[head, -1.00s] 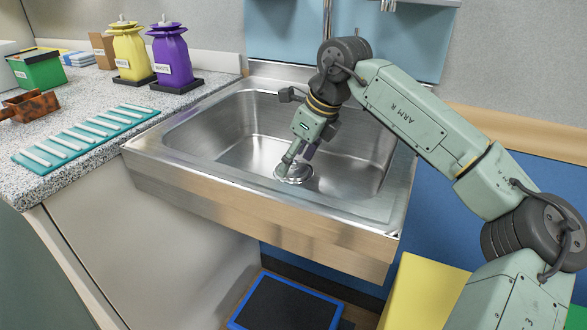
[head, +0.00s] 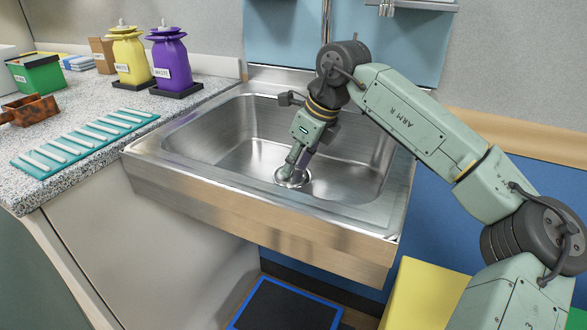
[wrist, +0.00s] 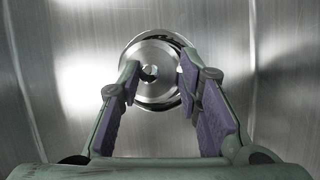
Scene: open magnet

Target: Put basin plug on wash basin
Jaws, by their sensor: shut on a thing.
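The wash basin (head: 215,172) is a wide steel sink set at the end of the counter. The basin plug (head: 301,181) is a round shiny metal disc at the bottom of the basin, partly hidden by my fingers in the head view. In the wrist view, the plug (wrist: 160,92) shows as a disc with a small raised centre and a bright round rim about it. My gripper (head: 292,170) reaches down into the basin, tilted, and is shut on the plug. In the wrist view, my gripper's (wrist: 159,70) purple-padded fingers lie on both sides of the plug's middle.
On the counter at left are a teal rack (head: 88,137), a yellow bottle (head: 131,56), a purple bottle (head: 171,62) and a green box (head: 38,76).

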